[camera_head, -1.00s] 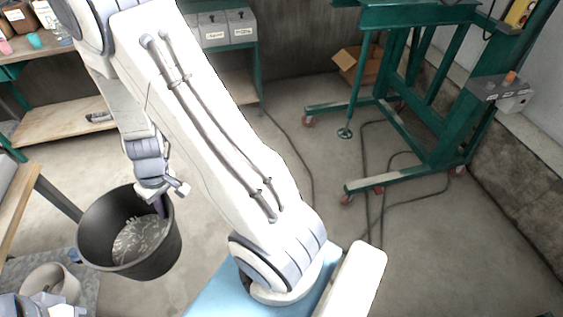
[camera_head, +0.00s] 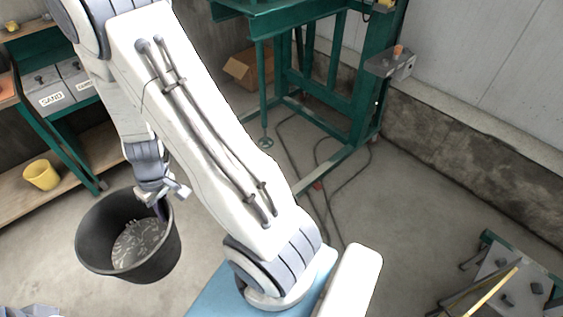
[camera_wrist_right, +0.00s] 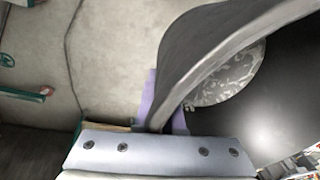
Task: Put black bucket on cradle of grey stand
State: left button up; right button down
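The black bucket (camera_head: 95,235) hangs at the lower left of the head view, fairly upright, with pale grey flecked material inside. My right gripper (camera_head: 162,207) is shut on its rim at the bucket's right side. In the right wrist view the purple fingers of the gripper (camera_wrist_right: 163,118) sit on both sides of the wall of the bucket (camera_wrist_right: 200,55). The bucket appears raised above the floor. I cannot clearly make out a grey stand with a cradle in these views. My left gripper is not in view.
A green frame (camera_head: 350,105) stands at the back, with cables on the floor. A green-edged grey surface with dark parts and a yellow bar (camera_head: 492,292) is at lower right. A shelf with a yellow bucket (camera_head: 41,175) is at left. Floor between is open.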

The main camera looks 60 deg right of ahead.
aim_at(515, 284)
jog(key=z, duration=0.6)
jog(key=i, duration=0.55)
jog(key=z, duration=1.4)
jog(key=i, duration=0.65)
jog(key=z, duration=1.2)
jog(key=i, duration=0.85)
jog(key=z, duration=1)
jog(key=i, duration=0.7)
jog(key=z, duration=0.4)
